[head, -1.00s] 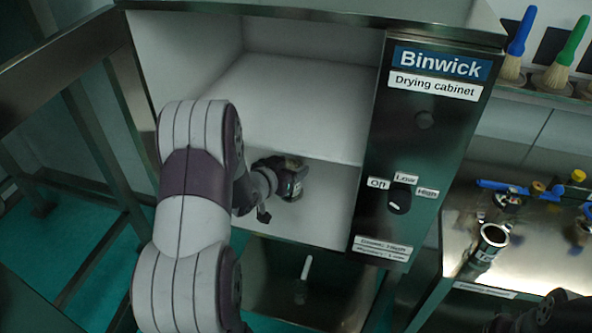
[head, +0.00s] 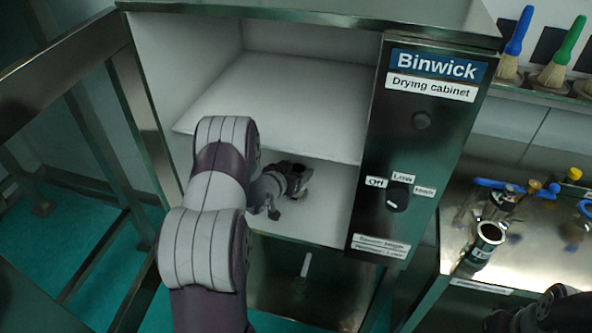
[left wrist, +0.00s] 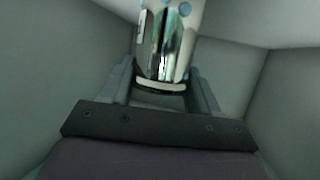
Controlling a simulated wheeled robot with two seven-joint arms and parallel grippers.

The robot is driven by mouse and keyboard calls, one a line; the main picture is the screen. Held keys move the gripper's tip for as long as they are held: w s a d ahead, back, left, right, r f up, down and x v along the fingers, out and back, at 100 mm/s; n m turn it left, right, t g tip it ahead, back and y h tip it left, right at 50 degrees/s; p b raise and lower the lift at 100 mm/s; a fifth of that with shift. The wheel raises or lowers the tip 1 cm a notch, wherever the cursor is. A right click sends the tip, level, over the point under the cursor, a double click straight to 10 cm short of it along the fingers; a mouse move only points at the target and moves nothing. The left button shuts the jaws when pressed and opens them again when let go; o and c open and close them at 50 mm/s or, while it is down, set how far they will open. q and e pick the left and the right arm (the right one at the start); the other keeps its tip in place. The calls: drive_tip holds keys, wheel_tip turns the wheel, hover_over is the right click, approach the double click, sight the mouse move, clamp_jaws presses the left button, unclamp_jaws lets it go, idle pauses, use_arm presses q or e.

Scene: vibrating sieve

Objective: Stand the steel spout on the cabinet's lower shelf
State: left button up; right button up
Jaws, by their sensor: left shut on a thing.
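The drying cabinet (head: 428,150) is open at the front, with its upper shelf (head: 290,105) and lower shelf (head: 325,210) both bare in their visible parts. My left gripper (head: 296,178) is inside the lower compartment, above the lower shelf. In the left wrist view my left gripper (left wrist: 163,88) is shut on a shiny steel cylinder, the steel spout (left wrist: 168,45). In the head view the spout is mostly hidden by the gripper, and I cannot tell whether its foot touches the shelf. A dark part, likely of my right arm, shows at the bottom right; its jaws are not clear.
A steel bench (head: 455,225) stands right of the cabinet, with an open steel cylinder (head: 484,243) and blue-handled parts on it. Brushes (head: 555,68) stand in a rack above. A steel frame (head: 140,110) is at left. The upper shelf's edge lies close above my left arm.

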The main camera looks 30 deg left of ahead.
use_arm(q)
drive_tip(key=shift+f, duration=0.15)
drive_tip(key=o, duration=1.4)
drive_tip(key=shift+r, duration=0.2)
drive_tip(key=v, duration=1.1)
drive_tip(key=s+d+r+g, duration=0.1)
drive_tip(key=s+d+g, duration=0.3)
drive_tip(key=s+d, duration=0.1)
drive_tip(key=s+d+r+g, duration=0.1)
drive_tip(key=s+d+g, duration=0.3)
drive_tip(key=s+d, duration=0.2)
drive_tip(key=s+d+r+g, duration=0.1)
drive_tip(key=s+d+g, duration=0.3)
drive_tip(key=s+d, duration=0.2)
drive_tip(key=shift+s+d+r, duration=0.1)
drive_tip(key=shift+s+d, duration=0.05)
drive_tip(key=shift+s, duration=0.05)
